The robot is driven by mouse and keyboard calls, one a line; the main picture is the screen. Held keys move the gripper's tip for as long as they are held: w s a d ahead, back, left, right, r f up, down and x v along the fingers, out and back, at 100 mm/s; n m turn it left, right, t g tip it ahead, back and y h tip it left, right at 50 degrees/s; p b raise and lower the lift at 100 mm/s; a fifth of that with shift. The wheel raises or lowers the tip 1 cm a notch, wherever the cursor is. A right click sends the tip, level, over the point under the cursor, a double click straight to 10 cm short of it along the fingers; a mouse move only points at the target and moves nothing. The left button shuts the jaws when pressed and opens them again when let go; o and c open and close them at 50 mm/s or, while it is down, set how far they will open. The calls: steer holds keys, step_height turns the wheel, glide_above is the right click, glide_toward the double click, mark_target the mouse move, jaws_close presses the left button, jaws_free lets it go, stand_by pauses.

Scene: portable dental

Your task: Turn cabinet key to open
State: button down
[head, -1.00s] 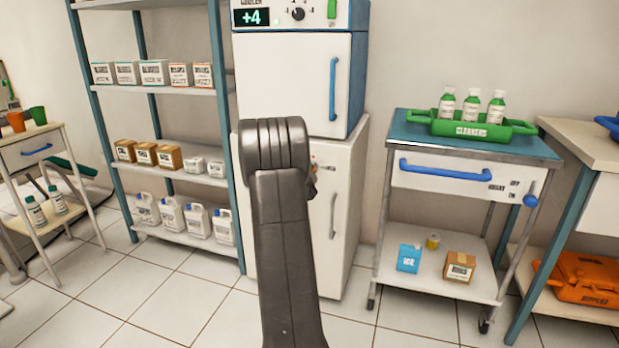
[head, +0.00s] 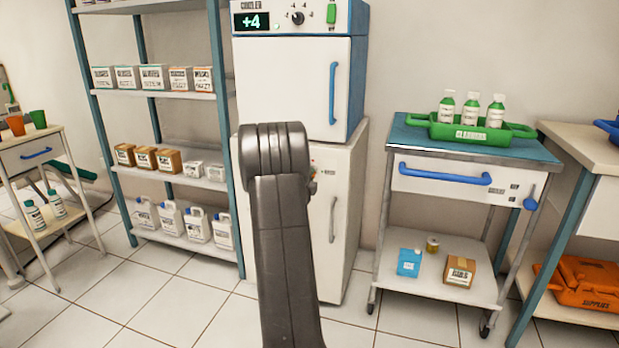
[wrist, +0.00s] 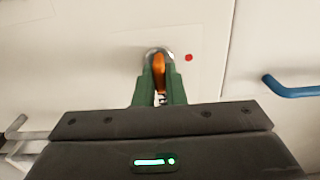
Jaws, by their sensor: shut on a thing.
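The white cabinet (head: 342,225) stands below the cooler in the head view, its door shut as far as it shows. In the wrist view, the orange key (wrist: 158,72) sits in a round metal lock (wrist: 150,54) on the cabinet's white face, with a red dot (wrist: 189,57) beside it. My gripper (wrist: 159,88) has its green fingers shut on the key, one on each side. In the head view my dark arm covers the gripper, the key and most of the lock area.
The cooler (head: 290,80) with a blue handle sits on top of the cabinet. A shelf rack (head: 160,93) stands close on the left. A trolley (head: 470,150) with a green tray of bottles stands on the right. Tiled floor (head: 190,305) is clear in front.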

steer(key=c, duration=1.5)
jaws_free()
steer(key=shift+s, duration=0.1)
steer(key=p+v, duration=0.2)
steer(key=v, duration=1.1)
steer(key=shift+s+p, duration=0.3)
steer(key=shift+p, duration=0.05)
steer(key=b+x, duration=0.2)
steer(key=x, duration=1.2)
steer(key=shift+a+b, duration=0.1)
steer(key=shift+b, duration=0.25)
steer(key=shift+s, duration=0.1)
